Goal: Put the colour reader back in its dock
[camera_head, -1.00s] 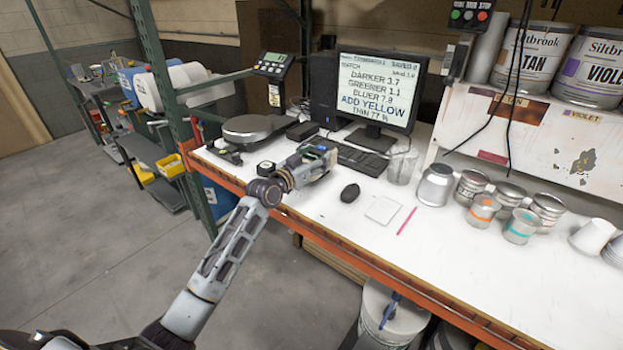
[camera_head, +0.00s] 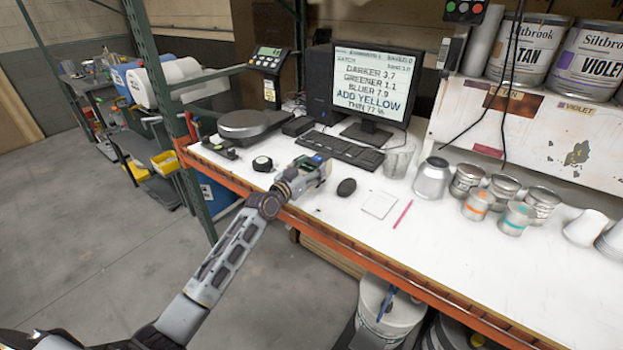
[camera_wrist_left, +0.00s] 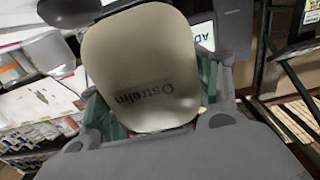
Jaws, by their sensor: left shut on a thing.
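My left gripper (camera_head: 314,172) is shut on the colour reader and holds it over the front part of the bench, left of the black mouse. In the left wrist view the colour reader (camera_wrist_left: 140,65) shows as a rounded beige body with dark lettering, between the green-padded fingers. In the head view the gripper hides most of it. I cannot tell for sure which thing is the dock; a small dark box (camera_head: 297,126) stands between the round-plate scale and the computer. My right gripper is not in view.
The keyboard (camera_head: 340,150) lies behind the gripper, the mouse (camera_head: 346,187) to its right. A small round black-and-white item (camera_head: 262,163) lies to its left. The scale (camera_head: 243,124) stands at the back left. Several cans, including a silver one (camera_head: 432,179), stand to the right.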

